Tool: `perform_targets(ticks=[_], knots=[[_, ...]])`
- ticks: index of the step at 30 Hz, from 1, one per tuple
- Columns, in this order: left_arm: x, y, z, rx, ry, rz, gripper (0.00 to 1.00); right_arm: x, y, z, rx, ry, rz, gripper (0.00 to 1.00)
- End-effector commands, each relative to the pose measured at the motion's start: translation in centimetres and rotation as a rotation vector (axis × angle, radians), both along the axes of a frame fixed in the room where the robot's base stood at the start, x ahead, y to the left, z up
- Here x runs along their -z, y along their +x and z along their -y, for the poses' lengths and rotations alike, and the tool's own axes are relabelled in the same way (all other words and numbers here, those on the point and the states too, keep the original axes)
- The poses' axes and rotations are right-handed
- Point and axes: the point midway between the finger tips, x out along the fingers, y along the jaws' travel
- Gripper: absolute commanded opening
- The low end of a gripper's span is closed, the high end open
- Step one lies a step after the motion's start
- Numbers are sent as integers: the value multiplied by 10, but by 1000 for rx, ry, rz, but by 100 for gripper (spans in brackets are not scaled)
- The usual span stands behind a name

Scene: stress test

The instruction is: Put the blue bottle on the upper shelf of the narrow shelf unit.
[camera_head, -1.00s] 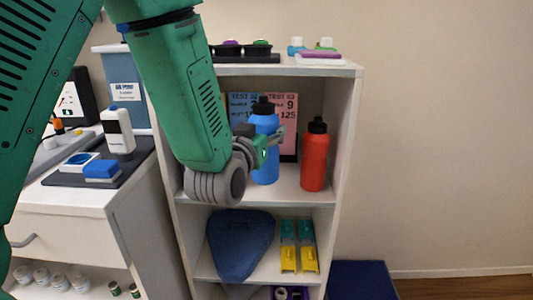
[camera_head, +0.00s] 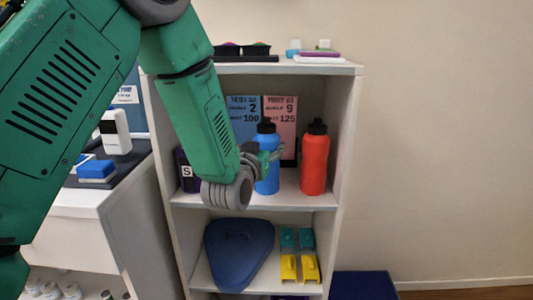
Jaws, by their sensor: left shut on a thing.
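The blue bottle (camera_head: 267,176) with a black cap stands upright within the upper compartment of the narrow shelf unit (camera_head: 345,140). Its base appears at the level of the upper shelf (camera_head: 290,200); I cannot tell for certain whether it touches. My left gripper (camera_head: 273,158) reaches in from the left and is shut on the bottle's middle, its fingers partly covering the body. My green left arm hides part of the unit's left side. My right gripper is not in view.
A red bottle (camera_head: 314,160) stands right of the blue one on the same shelf. Two test cards (camera_head: 280,115) are behind them. A dark box (camera_head: 188,172) is at the left. The lower shelf holds a blue seat-shaped piece (camera_head: 238,250) and teal-yellow items (camera_head: 298,256). A white cabinet (camera_head: 85,225) stands at left.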

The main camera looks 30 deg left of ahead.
Motion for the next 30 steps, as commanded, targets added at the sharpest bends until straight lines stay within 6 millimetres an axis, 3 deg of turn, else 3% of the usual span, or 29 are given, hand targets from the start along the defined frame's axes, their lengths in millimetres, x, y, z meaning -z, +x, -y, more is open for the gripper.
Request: perform_targets(ticks=[10, 11, 12, 23, 30], knots=[[2, 3, -3, 0, -1, 8, 4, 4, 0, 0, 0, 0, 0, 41], [4, 2, -3, 0, -1, 3, 63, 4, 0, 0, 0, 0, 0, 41], [3, 2, -3, 0, -1, 4, 77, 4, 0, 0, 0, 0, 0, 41], [2, -1, -1, 0, -1, 2, 77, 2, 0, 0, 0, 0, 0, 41], [1, -42, 9, 0, -1, -1, 77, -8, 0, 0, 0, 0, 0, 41]])
